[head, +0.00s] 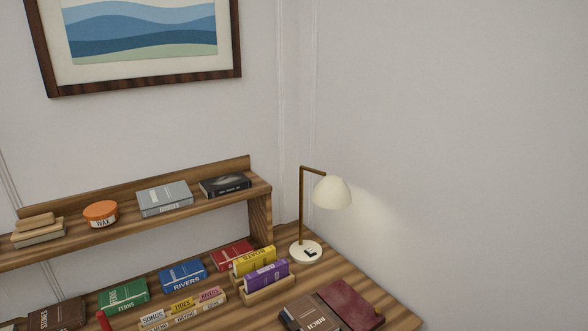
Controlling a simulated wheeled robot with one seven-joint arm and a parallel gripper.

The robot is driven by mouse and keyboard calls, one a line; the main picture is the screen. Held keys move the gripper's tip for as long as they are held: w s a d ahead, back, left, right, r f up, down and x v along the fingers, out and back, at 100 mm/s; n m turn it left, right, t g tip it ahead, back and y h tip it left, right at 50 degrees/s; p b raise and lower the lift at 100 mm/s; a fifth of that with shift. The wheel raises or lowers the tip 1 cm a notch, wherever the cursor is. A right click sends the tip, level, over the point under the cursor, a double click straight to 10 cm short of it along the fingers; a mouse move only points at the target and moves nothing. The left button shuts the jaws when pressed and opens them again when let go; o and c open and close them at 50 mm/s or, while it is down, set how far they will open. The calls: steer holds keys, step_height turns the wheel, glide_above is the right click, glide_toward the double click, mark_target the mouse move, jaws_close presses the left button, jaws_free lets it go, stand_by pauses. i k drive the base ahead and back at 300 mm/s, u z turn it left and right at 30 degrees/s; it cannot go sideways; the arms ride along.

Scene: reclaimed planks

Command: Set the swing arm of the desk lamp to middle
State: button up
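The desk lamp (302,213) stands at the back right corner of the wooden desk. It has a round cream base, a thin upright brass post and a short swing arm (313,169) at the top. The swing arm points right and a little toward me, and a cream shade (332,192) hangs from its end. The shade is near the right wall, which has a patch of light on it. A small dark mark (310,254) shows on the lamp base. My gripper is not in view.
Left of the lamp, a raised shelf (150,220) holds books and an orange tin (101,213). On the desk, yellow and purple books (266,275) stand in a wooden holder near the lamp base. A dark red book (350,305) lies in front. The space above the desk is free.

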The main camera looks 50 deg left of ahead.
mark_target(332, 192)
steer(key=u, duration=0.95)
steer(key=i, duration=0.9)
steer(key=u, duration=1)
